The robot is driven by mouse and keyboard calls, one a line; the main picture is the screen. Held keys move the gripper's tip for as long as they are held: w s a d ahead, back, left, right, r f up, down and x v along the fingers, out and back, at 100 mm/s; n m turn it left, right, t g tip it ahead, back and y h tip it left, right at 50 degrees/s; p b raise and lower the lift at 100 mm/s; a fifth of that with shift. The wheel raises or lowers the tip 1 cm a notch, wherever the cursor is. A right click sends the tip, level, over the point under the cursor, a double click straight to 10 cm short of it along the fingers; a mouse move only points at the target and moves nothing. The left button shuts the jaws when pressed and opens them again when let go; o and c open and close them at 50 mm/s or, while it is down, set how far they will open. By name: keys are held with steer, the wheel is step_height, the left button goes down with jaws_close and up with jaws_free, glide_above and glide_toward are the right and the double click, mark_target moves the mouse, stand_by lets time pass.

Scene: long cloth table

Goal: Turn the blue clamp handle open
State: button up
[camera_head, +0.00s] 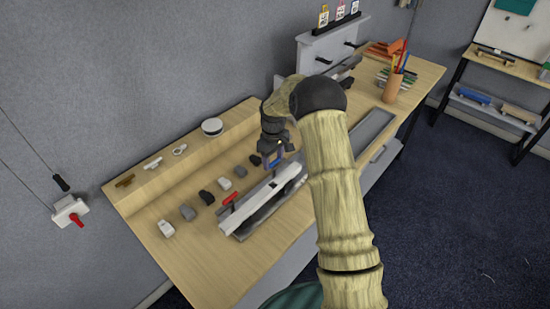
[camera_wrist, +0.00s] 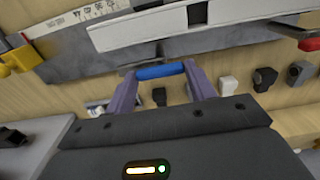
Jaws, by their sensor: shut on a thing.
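The blue clamp handle (camera_wrist: 160,71) is a short blue bar between the two purple-grey fingers of my gripper (camera_wrist: 159,75) in the wrist view. My gripper is shut on it, with one finger at each end. In the head view my gripper (camera_head: 275,158) reaches down to the far end of a long white rail (camera_head: 262,197), with a little blue showing at its tips. The white rail also crosses the top of the wrist view (camera_wrist: 150,28), over a dark grey base. The joint of the handle with the clamp is not clear.
A red handle (camera_head: 229,199) stands near the rail's other end. Several small grey, black and white blocks (camera_head: 187,212) line the table (camera_head: 190,258) behind the rail. A round tin (camera_head: 212,127) sits on the back ledge. The table's near left part is clear.

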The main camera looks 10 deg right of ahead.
mark_target(274, 163)
steer(key=o, duration=1)
steer(key=shift+w+d+r, duration=0.1)
steer(key=shift+w+r, duration=0.05)
step_height(274, 163, up, 17)
steer(key=b, duration=0.3)
steer(key=shift+r, duration=0.15)
steer(key=shift+s, duration=0.2)
steer(key=s+f+m+t, duration=0.1)
steer(key=s+f+m, duration=0.1)
steer(key=s, duration=0.8)
steer(key=s+f+m, duration=0.2)
steer(key=s+m, duration=0.1)
steer(key=s, duration=0.7)
steer(key=s+d+f+m+t, duration=0.1)
steer(key=s+f+m, duration=0.1)
steer(key=s, duration=0.8)
steer(key=shift+s+f+t, duration=0.1)
steer(key=shift+f+t, duration=0.05)
steer(key=shift+t, duration=0.15)
